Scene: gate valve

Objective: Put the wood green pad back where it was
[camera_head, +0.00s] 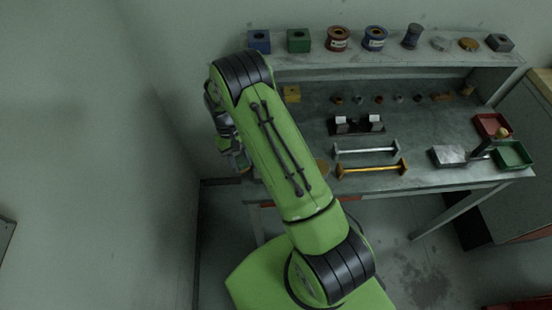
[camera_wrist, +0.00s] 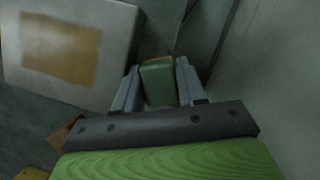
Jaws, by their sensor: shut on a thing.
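The wood green pad (camera_wrist: 158,82) shows in the wrist view as a green block with a brownish far end. It sits between the two grey fingers of my gripper (camera_wrist: 157,86), which is shut on it. In the head view my gripper (camera_head: 238,158) is at the left end of the workbench, partly behind my green arm. I cannot make out the pad in the head view. The pad's underside and the surface beneath it are hidden.
The workbench (camera_head: 420,120) holds a silver bar (camera_head: 366,150), a yellow bar (camera_head: 372,169), a red tray (camera_head: 492,125) and a green tray (camera_head: 514,155). A raised shelf (camera_head: 390,60) carries several blocks and spools. A wall stands close at left. A pale panel (camera_wrist: 115,25) is left of the fingers.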

